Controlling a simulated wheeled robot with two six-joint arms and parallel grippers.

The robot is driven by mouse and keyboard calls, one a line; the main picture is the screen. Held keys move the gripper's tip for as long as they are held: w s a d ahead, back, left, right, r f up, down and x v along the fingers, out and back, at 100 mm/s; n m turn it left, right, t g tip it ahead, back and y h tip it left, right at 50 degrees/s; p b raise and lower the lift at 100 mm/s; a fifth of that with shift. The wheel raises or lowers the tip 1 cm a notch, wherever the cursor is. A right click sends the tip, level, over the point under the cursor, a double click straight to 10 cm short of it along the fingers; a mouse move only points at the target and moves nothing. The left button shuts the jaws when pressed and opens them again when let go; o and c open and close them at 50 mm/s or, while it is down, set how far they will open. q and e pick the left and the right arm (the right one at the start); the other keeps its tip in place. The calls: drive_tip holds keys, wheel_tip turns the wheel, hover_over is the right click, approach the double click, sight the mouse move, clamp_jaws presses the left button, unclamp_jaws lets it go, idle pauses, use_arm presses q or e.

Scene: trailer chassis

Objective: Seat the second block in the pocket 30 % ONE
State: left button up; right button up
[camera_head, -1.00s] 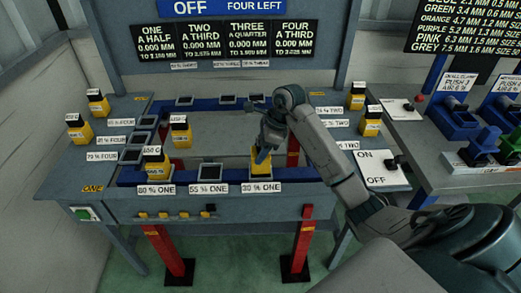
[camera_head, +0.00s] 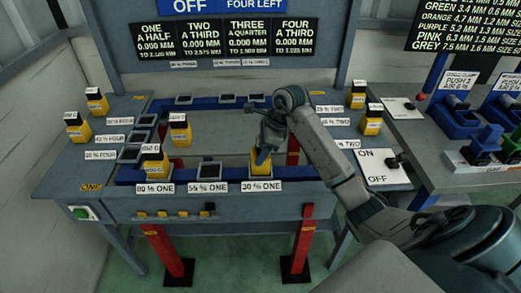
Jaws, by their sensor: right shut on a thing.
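My right gripper (camera_head: 262,156), reaching in from the right, is shut on a yellow block (camera_head: 259,168). The block is upright at the blue pocket labelled 30 % ONE (camera_head: 261,186). The gripper covers its top, and I cannot tell whether it sits fully down in the pocket. Another yellow block with a dark band and pale top (camera_head: 153,164) stands at the pocket labelled 80 % ONE (camera_head: 154,188). The pocket labelled 55 % ONE (camera_head: 210,171) between them looks empty. My left gripper is not in view.
Other yellow blocks stand on the bench: one near the centre left (camera_head: 179,134), two at the left (camera_head: 78,130) and two at the right (camera_head: 371,124). Empty blue pockets (camera_head: 228,99) line the back. An ON/OFF switch box (camera_head: 383,168) sits near my right arm.

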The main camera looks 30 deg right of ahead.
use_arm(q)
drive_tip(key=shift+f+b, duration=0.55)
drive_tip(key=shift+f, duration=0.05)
use_arm(e)
drive_tip(key=shift+f, duration=0.6)
drive_tip(key=o, duration=1.5)
drive_tip(key=shift+r, duration=0.1)
use_arm(q)
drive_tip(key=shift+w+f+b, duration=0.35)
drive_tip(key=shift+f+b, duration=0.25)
drive_tip(key=shift+b, duration=0.15)
use_arm(e)
drive_tip(key=v, duration=1)
drive_tip(key=shift+s+r, duration=0.15)
drive_tip(key=shift+r, duration=0.25)
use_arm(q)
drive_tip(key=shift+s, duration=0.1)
